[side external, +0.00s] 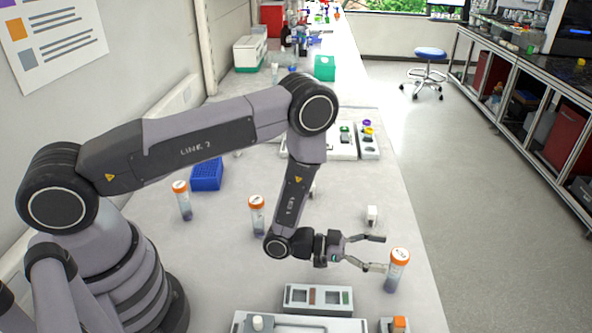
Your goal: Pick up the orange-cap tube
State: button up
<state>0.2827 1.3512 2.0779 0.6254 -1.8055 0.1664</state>
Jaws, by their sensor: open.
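Three clear tubes with orange caps stand on the light bench. The right tube (396,274) is near the bench's right edge, leaning slightly in the picture. The middle tube (257,218) stands left of my arm's lower link, and the left tube (183,203) stands farther left. My gripper (380,253) is open and empty, its fingers pointing right toward the right tube. The nearer fingertip appears right beside that tube's left side; I cannot tell if they touch. The farther finger is behind and left of its cap.
A small white block (372,214) sits behind the gripper. A grey rack (318,299) and a small holder with an orange item (396,326) are at the front. A blue rack (207,175) stands at the back left. The bench's right edge is close to the right tube.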

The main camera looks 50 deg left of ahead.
aim_at(400, 254)
jog(key=x, duration=0.4)
jog(key=shift+w+d+f, duration=0.1)
jog(key=shift+f, duration=0.05)
jog(key=c, duration=0.9)
